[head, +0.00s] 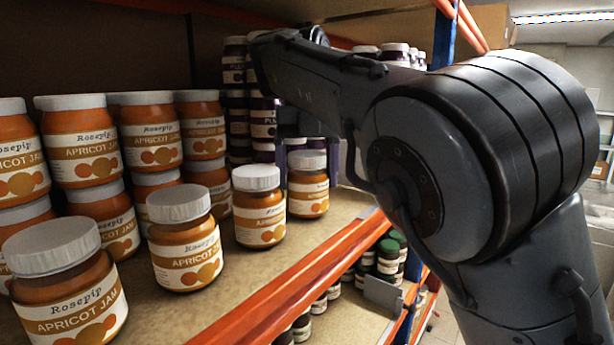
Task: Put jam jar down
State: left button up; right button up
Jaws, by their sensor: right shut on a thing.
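My right arm reaches in from the right, across the shelf's front edge and over its far part. My left gripper is out of view.
Stacked apricot jars (82,150) fill the left of the shelf, with single jars (185,245) in front. Dark plum jars (235,72) are stacked behind my arm. Bare shelf board (245,275) lies along the orange front beam (290,285). Green-lidded jars (388,255) stand lower.

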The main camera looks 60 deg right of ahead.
jog(key=shift+f, duration=0.1)
jog(key=o, duration=1.5)
jog(key=shift+o, duration=0.2)
jog(key=shift+r, duration=0.45)
jog(key=r+p, duration=0.2)
jog(key=r, duration=0.1)
jog(key=d+r+p, duration=0.1)
jog(key=r+p, duration=0.2)
jog(key=r, duration=0.1)
jog(key=w+r+p, duration=0.1)
jog(key=r+p, duration=0.2)
jog(key=r, duration=0.1)
jog(key=shift+d+r, duration=0.15)
jog(key=shift+d, duration=0.1)
jog(key=shift+d, duration=0.1)
